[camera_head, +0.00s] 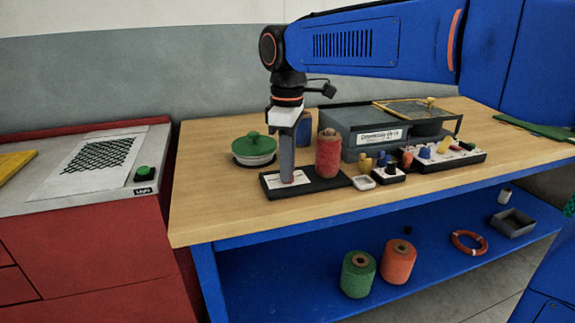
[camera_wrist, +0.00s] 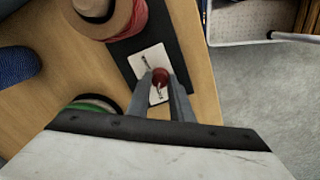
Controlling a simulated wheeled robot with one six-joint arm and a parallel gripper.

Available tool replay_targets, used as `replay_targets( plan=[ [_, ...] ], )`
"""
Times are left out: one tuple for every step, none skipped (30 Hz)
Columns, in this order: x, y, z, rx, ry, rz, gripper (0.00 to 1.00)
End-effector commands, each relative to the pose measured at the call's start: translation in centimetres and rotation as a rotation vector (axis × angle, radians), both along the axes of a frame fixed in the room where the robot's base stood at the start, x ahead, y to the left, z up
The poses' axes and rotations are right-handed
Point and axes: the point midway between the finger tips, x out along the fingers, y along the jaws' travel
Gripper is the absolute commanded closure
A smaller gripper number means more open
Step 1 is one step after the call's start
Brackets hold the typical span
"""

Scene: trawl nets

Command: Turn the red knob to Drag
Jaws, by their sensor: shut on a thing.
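The red knob (camera_wrist: 160,76) sits on a white label plate (camera_wrist: 150,62) with dark markings, in the wrist view. The plate is on a dark base (camera_wrist: 175,45), which also shows on the bench in the head view (camera_head: 312,188). My gripper (camera_wrist: 161,84) points down with one finger on each side of the knob and is shut on it. In the head view my gripper (camera_head: 287,181) reaches down to the left part of the base, and its fingers hide the knob. I cannot read the label or tell which way the knob points.
A red thread spool (camera_head: 328,153) stands on the base, right beside my gripper. A blue spool (camera_head: 303,130) and a green-lidded pot (camera_head: 254,147) stand behind. Small switch boxes (camera_head: 388,176) and a grey case (camera_head: 350,125) are to the right. The bench's front left is clear.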

Motion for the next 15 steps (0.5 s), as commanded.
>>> replay_targets(
  plan=[
    [0.02,0.0,0.03,0.0,-0.001,-0.032,1.0],
    [0.02,0.0,0.03,0.0,-0.001,-0.056,1.0],
    [0.03,-0.01,0.03,0.0,-0.001,-0.09,1.0],
    [0.03,-0.01,0.03,0.0,-0.001,-0.116,1.0],
    [0.03,-0.01,0.03,0.0,-0.001,-0.143,1.0],
    [0.03,-0.01,0.03,0.0,-0.001,-0.181,1.0],
    [0.03,-0.01,0.04,0.0,-0.001,-0.209,1.0],
    [0.03,-0.01,0.04,0.001,-0.001,-0.237,1.0],
    [0.03,-0.01,0.04,0.001,-0.001,-0.276,1.0],
    [0.03,-0.01,0.04,0.001,-0.001,-0.305,1.0],
    [0.03,-0.01,0.04,0.001,-0.001,-0.333,1.0],
    [0.03,-0.01,0.04,0.001,-0.001,-0.372,1.0],
    [0.03,-0.01,0.04,0.001,-0.001,-0.4,1.0],
    [0.03,-0.01,0.04,0.001,-0.001,-0.428,1.0],
    [0.03,-0.01,0.04,0.001,-0.001,-0.466,1.0]
  ],
)
